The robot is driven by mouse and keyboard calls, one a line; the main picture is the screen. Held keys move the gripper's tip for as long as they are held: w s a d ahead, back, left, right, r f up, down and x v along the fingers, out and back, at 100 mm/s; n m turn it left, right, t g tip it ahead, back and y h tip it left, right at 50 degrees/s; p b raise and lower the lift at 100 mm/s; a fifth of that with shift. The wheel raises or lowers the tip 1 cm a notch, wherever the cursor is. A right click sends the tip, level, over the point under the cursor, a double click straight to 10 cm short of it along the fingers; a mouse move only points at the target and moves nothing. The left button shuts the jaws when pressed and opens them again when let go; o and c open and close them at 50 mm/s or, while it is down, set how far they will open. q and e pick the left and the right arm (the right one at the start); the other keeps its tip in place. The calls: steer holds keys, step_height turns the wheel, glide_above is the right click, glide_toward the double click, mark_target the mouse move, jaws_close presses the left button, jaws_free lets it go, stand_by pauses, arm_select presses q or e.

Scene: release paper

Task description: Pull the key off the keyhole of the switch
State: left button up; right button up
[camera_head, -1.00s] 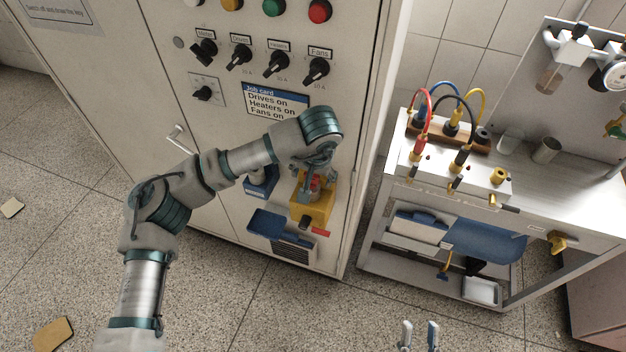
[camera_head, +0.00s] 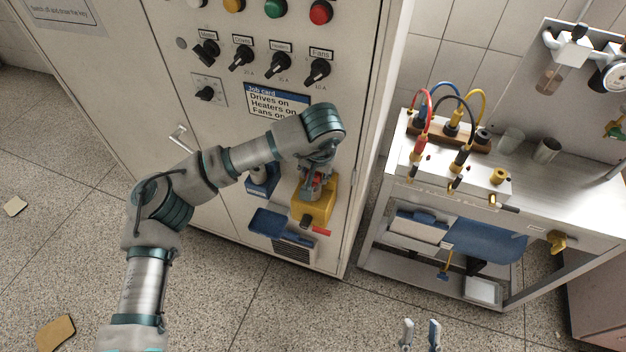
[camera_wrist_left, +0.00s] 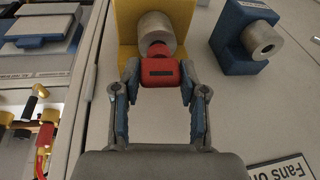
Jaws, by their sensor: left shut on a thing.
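The key has a red head (camera_wrist_left: 158,71), and my left gripper (camera_wrist_left: 158,78) is shut on it in the left wrist view. The key points at a grey metal cylinder (camera_wrist_left: 156,32) on the yellow switch box (camera_wrist_left: 182,14). I cannot tell how deep the key's shaft sits in the keyhole. In the head view the left gripper (camera_head: 313,182) is in front of the yellow box (camera_head: 313,210) on the cabinet, and the fingers partly hide the key. My right gripper (camera_head: 421,335) shows at the bottom edge, its two fingers apart and nothing between them.
A blue box with a grey cylinder (camera_wrist_left: 250,48) sits beside the yellow box. A blue tray (camera_head: 268,222) is below it on the cabinet. A bench with cables (camera_head: 450,150) stands to the right.

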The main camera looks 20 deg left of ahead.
arm_select(q)
steer(key=shift+r+p, duration=0.6)
steer(key=shift+r, duration=0.65)
steer(key=shift+r+p, duration=0.3)
steer(key=shift+r, duration=0.15)
jaws_close()
steer(key=shift+a+r+p, duration=0.1)
steer(key=shift+r+p, duration=0.4)
steer(key=shift+r, duration=0.25)
arm_select(e)
steer(key=shift+t+y, duration=0.3)
steer(key=r, duration=0.4)
steer(key=shift+s+a+r, duration=0.1)
steer(key=shift+s+r, duration=0.15)
steer(key=shift+r, duration=0.1)
arm_select(q)
steer(key=shift+f, duration=0.1)
